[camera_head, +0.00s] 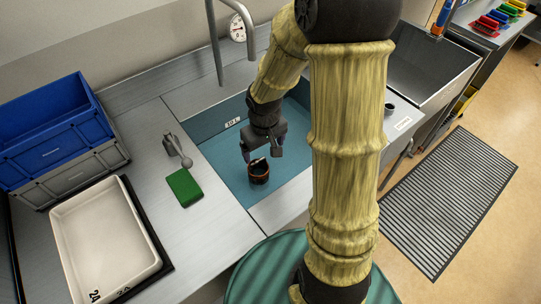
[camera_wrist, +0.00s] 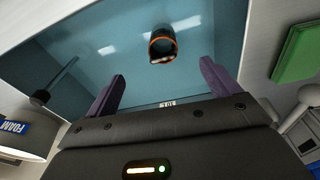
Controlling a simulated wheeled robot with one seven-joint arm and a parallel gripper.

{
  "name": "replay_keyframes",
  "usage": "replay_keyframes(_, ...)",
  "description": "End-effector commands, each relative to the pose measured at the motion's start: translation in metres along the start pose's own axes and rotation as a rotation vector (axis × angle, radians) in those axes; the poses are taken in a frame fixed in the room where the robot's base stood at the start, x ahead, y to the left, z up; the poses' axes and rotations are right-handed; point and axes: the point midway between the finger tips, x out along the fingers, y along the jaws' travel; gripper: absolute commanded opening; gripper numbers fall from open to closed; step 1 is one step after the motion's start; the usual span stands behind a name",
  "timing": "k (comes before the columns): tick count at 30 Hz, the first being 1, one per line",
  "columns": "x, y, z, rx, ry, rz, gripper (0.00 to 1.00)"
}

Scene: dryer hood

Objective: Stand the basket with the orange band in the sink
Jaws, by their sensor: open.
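The small dark basket with the orange band (camera_head: 259,173) is in the blue-looking sink (camera_head: 222,156), near its front. My gripper (camera_head: 262,153) is over the sink, just above and behind the basket in the head view. Its two purple fingers (camera_wrist: 162,72) are apart with nothing between them. My arm hides the right part of the sink.
A green block (camera_head: 185,187) and a metal lever fitting (camera_head: 177,150) are left of the sink. A white tray (camera_head: 62,213) and stacked blue and grey crates (camera_head: 50,125) stand farther left. A faucet (camera_head: 215,45) rises behind. An empty metal basin (camera_head: 425,75) is right.

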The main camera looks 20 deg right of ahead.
Motion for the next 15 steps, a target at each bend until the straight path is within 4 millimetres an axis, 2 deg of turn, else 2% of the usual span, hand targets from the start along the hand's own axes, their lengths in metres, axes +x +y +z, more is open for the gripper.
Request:
replay_keyframes(1,-0.015,-0.004,0.011,0.024,0.014,0.014,0.88)
replay_keyframes(6,-0.05,-0.014,0.049,0.133,0.057,0.019,0.88)
replay_keyframes(10,-0.065,-0.021,0.07,0.2,0.089,0.003,0.88)
replay_keyframes(15,-0.07,-0.023,0.078,0.229,0.1,-0.007,0.88)
